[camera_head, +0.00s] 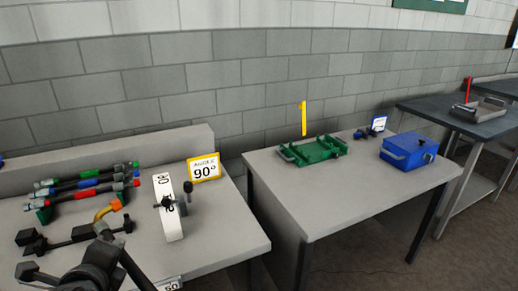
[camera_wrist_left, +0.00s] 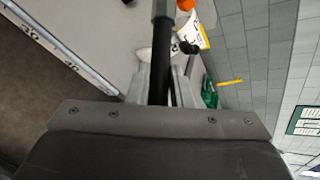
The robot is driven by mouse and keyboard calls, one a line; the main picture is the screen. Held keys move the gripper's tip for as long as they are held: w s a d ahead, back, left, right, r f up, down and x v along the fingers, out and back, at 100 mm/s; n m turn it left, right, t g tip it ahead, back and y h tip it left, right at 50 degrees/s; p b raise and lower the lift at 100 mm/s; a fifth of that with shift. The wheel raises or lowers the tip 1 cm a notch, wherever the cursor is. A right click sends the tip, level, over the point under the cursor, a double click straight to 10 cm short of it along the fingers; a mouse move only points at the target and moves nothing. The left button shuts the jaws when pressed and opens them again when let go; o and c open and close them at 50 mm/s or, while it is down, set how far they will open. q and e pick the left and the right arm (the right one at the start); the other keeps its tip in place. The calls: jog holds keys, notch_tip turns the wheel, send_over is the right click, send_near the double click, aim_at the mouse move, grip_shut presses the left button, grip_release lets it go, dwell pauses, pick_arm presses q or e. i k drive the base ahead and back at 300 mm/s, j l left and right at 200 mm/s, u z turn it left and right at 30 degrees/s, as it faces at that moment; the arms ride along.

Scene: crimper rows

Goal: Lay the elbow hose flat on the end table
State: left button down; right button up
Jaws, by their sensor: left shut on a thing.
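The elbow hose (camera_head: 104,212) has a yellow-orange bent end, seen above the near left table in the head view. In the left wrist view its black tube (camera_wrist_left: 163,45) runs up from between the grey fingers to a grey collar. My left gripper (camera_head: 101,256) is shut on this tube, at lower left in the head view. In the wrist view the bent end is mostly cut off by the top edge. I cannot tell which table is the end table. My right gripper is not identifiable in view.
Several hoses (camera_head: 86,182) lie on a rack on the left table. A white marked strip (camera_head: 163,223) and a 90° sign (camera_head: 204,167) stand near. The middle table (camera_head: 345,203) holds a green fixture (camera_head: 313,150) and a blue box (camera_head: 409,150). A dark table (camera_head: 433,109) bears a grey tray (camera_head: 478,110).

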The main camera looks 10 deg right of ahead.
aim_at(335, 186)
jog(key=i+l, duration=0.1)
jog(key=l, duration=0.45)
jog(key=i+l, duration=0.15)
jog(key=l, duration=0.4)
jog(key=i+l, duration=0.1)
jog(key=l, duration=0.45)
jog(key=i+l, duration=0.1)
jog(key=l, duration=0.45)
jog(key=i+l, duration=0.1)
jog(key=l, duration=0.45)
jog(key=i+l, duration=0.15)
jog(key=l, duration=0.4)
jog(key=i+l, duration=0.1)
jog(key=l, duration=0.45)
jog(key=i+l, duration=0.1)
jog(key=l, duration=0.45)
